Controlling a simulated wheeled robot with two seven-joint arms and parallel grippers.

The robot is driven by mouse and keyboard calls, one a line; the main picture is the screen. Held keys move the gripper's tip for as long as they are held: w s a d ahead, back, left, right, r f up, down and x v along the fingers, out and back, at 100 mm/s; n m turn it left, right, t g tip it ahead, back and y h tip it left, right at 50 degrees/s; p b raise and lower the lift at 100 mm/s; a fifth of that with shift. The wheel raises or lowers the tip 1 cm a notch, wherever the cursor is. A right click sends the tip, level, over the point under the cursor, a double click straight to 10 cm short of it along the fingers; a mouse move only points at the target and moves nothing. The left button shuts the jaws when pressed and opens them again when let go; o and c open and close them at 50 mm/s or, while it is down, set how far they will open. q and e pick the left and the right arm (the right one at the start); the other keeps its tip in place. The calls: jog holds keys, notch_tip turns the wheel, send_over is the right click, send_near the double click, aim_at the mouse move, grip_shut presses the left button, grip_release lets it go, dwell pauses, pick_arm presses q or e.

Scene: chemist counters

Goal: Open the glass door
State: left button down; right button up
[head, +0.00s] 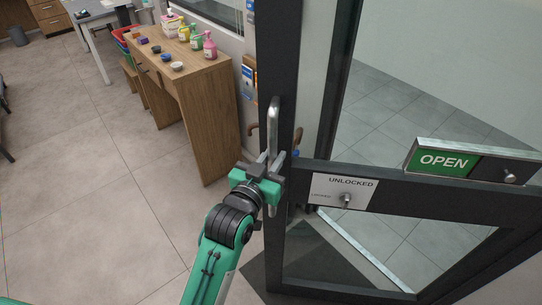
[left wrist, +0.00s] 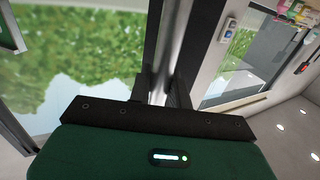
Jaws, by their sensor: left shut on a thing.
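The glass door (head: 281,60) has a dark frame and stands in the right half of the head view. Its upright metal handle (head: 274,113) is on the left stile. My left gripper (head: 271,158) is shut around the lower middle part of this handle. In the left wrist view, the handle (left wrist: 179,40) runs up from between the fingers of my left gripper (left wrist: 163,88). A lock plate reading UNLOCKED (head: 343,191) is on the door's crossbar. I cannot tell for sure how far the door stands open. My right gripper is not in view.
A green OPEN sign (head: 443,162) is on the crossbar. A wooden desk (head: 205,103) with pink, green and yellow bottles and small bowls stands left of the door. A grey table (head: 96,18) is farther back. The tiled floor (head: 85,190) at the left is clear.

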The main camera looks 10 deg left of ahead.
pick_arm(q)
jog(key=c, duration=1.3)
grip_release()
jog(key=shift+c, duration=0.2)
jog(key=shift+s+a+f+b, duration=0.15)
jog(key=shift+s+b, duration=0.15)
jog(key=shift+s, duration=0.15)
jog(key=v, duration=1.3)
jog(key=shift+w, duration=0.1)
